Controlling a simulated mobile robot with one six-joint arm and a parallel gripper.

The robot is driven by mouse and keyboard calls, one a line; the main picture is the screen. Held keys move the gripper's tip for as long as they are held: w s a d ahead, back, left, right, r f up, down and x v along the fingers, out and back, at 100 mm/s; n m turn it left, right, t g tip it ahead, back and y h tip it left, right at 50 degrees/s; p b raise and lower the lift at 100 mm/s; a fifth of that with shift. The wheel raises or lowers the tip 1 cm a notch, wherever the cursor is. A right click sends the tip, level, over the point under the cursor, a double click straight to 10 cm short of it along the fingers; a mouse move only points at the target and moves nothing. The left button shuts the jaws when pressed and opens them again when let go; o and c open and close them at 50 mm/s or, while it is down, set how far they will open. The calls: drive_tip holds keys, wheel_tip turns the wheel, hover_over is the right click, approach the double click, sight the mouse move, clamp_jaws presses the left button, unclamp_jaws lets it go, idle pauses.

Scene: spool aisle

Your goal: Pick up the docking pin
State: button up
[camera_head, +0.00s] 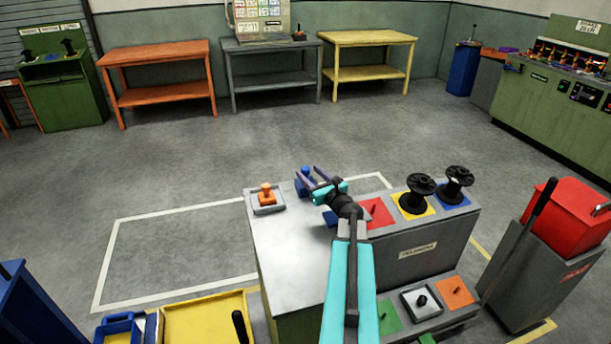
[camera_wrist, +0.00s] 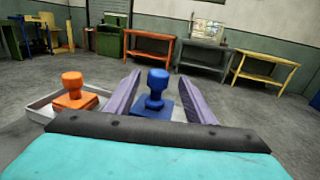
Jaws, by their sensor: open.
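Two pin-shaped pieces with round knobs and square bases stand near my gripper; I cannot tell which is called the docking pin. A blue pin (camera_wrist: 156,90) shows between the two purple fingers of my gripper (camera_wrist: 157,82) in the wrist view, with gaps on both sides. In the head view my gripper (camera_head: 306,171) reaches over the far edge of the grey counter (camera_head: 285,255), and the blue pin (camera_head: 303,184) is partly hidden by the fingers. An orange pin (camera_head: 266,194) stands in a shallow grey tray (camera_head: 260,209) to the left; it also shows in the wrist view (camera_wrist: 73,92).
Black spools (camera_head: 419,191) stand on coloured squares on the counter's right part. A yellow tray (camera_head: 205,318) is at the front left. Orange, grey and yellow tables line the back wall, with open floor before them.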

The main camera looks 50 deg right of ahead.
drive_tip(key=shift+x, duration=0.8)
drive_tip(key=shift+p+x, duration=1.15)
drive_tip(key=shift+x, duration=1.4)
drive_tip(key=shift+a+f, duration=0.1)
drive_tip(key=shift+f, duration=0.05)
drive_tip(key=c, duration=1.2)
drive_tip(key=shift+r, duration=0.2)
drive_tip(key=shift+r+b, duration=0.6)
drive_tip(key=shift+r, duration=4.25)
